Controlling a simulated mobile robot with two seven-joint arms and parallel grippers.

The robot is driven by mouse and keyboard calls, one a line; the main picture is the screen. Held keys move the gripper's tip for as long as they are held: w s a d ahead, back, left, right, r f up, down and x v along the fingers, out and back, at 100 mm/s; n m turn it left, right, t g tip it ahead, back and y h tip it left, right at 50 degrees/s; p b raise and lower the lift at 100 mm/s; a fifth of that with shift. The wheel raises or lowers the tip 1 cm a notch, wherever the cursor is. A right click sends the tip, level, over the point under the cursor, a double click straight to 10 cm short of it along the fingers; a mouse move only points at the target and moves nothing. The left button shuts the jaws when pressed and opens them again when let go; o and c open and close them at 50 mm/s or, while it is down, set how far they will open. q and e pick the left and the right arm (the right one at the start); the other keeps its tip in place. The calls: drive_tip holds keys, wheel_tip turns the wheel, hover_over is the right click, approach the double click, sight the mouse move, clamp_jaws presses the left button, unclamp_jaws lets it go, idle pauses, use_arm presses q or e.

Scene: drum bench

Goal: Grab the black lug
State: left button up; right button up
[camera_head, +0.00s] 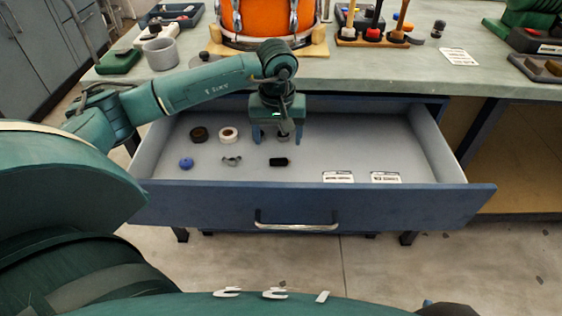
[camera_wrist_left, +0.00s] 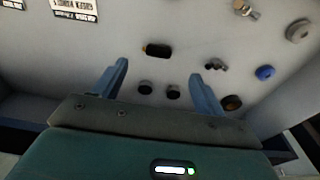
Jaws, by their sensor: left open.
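The black lug (camera_head: 279,162) lies on the floor of the open drawer, toward its front. In the left wrist view the lug (camera_wrist_left: 158,50) is a small dark oblong piece with a brassy end. It lies just beyond the fingertips, roughly in line with the gap between them. My left gripper (camera_head: 278,140) points down inside the drawer, slightly behind the lug. In the wrist view the left gripper (camera_wrist_left: 160,68) has its fingers apart, with no object visibly held. My right gripper is not in view.
The drawer (camera_head: 400,205) also holds a dark ring (camera_head: 199,134), a white ring (camera_head: 228,135), a blue knob (camera_head: 186,163), a silver part (camera_head: 232,160) and labels (camera_head: 338,177). The bench top (camera_head: 400,68) behind carries an orange drum (camera_head: 268,17) and tools.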

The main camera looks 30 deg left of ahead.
sight(279, 159)
use_arm(q)
drive_tip(key=f, duration=0.3)
drive_tip(key=shift+w+a+f, duration=0.1)
drive_tip(key=shift+w+f, duration=0.1)
drive_tip(key=shift+f, duration=0.1)
drive_tip(key=shift+w+a+f+b, duration=0.1)
drive_tip(key=shift+w+f+b, duration=0.15)
drive_tip(key=shift+f, duration=0.6)
drive_tip(key=shift+w+a+f+b, duration=0.1)
drive_tip(key=shift+w+f+b, duration=0.15)
drive_tip(key=shift+f, duration=0.6)
drive_tip(key=shift+w+a+f+b, duration=0.15)
drive_tip(key=shift+f+b, duration=0.15)
drive_tip(key=shift+f, duration=0.55)
drive_tip(key=shift+c, duration=0.3)
drive_tip(key=c, duration=1)
drive_tip(key=shift+r, duration=0.1)
